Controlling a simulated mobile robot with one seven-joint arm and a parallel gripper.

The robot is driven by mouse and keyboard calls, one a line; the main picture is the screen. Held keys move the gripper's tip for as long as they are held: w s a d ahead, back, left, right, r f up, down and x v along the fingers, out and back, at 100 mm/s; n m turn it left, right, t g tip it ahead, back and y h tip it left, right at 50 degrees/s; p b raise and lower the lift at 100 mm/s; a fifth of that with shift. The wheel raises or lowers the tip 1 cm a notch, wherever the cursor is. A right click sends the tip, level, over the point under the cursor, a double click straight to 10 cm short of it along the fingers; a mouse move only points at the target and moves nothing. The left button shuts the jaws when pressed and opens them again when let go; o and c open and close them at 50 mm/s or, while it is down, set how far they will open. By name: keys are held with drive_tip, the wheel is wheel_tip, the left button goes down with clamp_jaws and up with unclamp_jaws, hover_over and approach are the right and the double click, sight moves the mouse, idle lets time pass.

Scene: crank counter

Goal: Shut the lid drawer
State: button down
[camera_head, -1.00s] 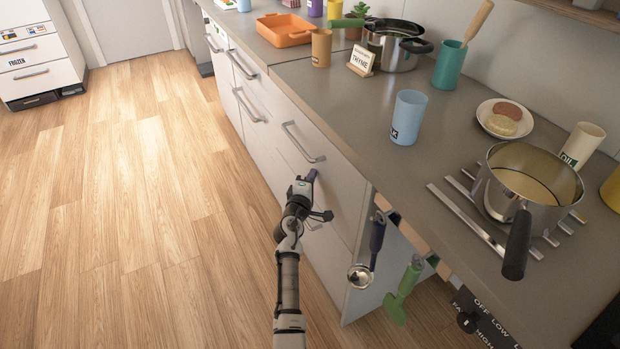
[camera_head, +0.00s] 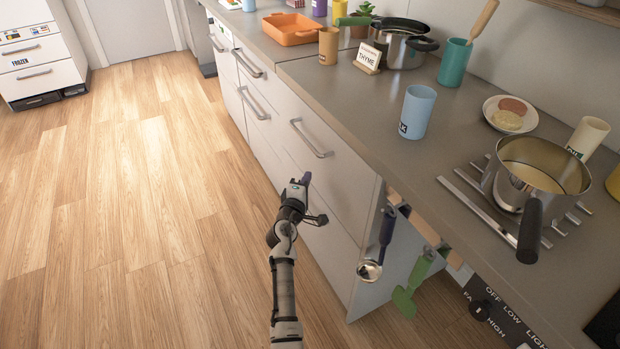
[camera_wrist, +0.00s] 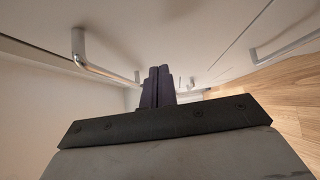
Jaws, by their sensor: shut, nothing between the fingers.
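White drawer fronts (camera_head: 338,187) run under the grey counter, with bar handles. The near upper front has a bar handle (camera_head: 311,138); I cannot read a label that marks the lid drawer. No wide gap or open drawer box shows, and I cannot tell whether a front stands slightly out. My gripper (camera_head: 305,179) is shut and empty, its dark purple fingers in front of the near drawer fronts, below that handle. My arm hides part of the lower front. In the wrist view the shut fingers (camera_wrist: 158,85) point along pale fronts, with a handle (camera_wrist: 90,62) at left.
A ladle (camera_head: 371,269) and a green spatula (camera_head: 404,300) hang at the cabinet's near end. A pot (camera_head: 543,163) stands on the hob, its dark handle over the counter edge. A blue cup (camera_head: 416,112) stands near the edge. The wooden floor (camera_head: 130,220) at left is clear.

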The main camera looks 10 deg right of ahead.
drive_tip(key=b+v, duration=0.1)
drive_tip(key=v, duration=0.7)
drive_tip(key=shift+s, duration=0.2)
drive_tip(key=shift+a, duration=0.15)
